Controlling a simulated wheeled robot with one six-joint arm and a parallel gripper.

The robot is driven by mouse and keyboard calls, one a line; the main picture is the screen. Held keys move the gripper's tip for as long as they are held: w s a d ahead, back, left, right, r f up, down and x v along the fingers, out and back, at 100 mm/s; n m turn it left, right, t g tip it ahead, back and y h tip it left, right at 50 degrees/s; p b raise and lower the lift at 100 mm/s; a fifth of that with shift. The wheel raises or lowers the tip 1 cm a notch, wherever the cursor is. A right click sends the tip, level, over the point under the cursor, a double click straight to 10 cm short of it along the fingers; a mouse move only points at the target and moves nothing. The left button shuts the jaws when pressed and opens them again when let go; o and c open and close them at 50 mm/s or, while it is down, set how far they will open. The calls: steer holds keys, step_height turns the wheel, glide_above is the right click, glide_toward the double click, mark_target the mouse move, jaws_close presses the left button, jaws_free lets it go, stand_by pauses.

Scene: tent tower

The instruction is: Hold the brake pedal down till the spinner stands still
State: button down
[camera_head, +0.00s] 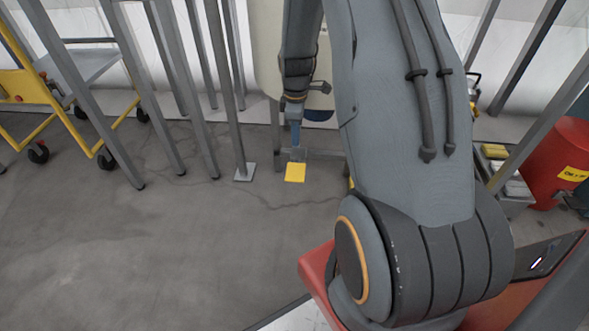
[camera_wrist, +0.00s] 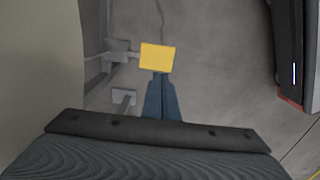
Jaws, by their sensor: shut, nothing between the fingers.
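The brake pedal (camera_head: 295,172) is a flat yellow plate on a grey bracket, low near the floor. It also shows in the wrist view (camera_wrist: 157,57), on a grey arm coming from the left. My gripper (camera_head: 296,146) is above the pedal, its blue fingers shut and pointing down. In the wrist view the closed fingertips (camera_wrist: 160,76) lie at the pedal's near edge in the picture. I cannot tell whether they touch it. The spinner cannot be made out in either view; my arm hides part of the scene behind it.
Grey metal posts (camera_head: 217,80) stand behind and left of the pedal. A yellow wheeled cart (camera_head: 55,125) is at the far left. A red bin (camera_head: 562,150) and a grey crate (camera_head: 505,180) are at the right. The floor (camera_head: 160,260) at the left front is clear.

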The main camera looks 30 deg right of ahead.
mark_target(295, 176)
steer(key=shift+f, duration=0.1)
step_height(295, 176, down, 14)
steer(key=b, duration=0.7)
steer(key=shift+s+a+p, duration=0.1)
steer(key=shift+p, duration=0.3)
steer(key=shift+s+a+f+p, duration=0.1)
steer(key=shift+s+f+p, duration=0.25)
steer(key=shift+p, duration=0.55)
steer(key=shift+a+f+p, duration=0.1)
steer(key=shift+f+p, duration=0.35)
steer(key=shift+f, duration=0.3)
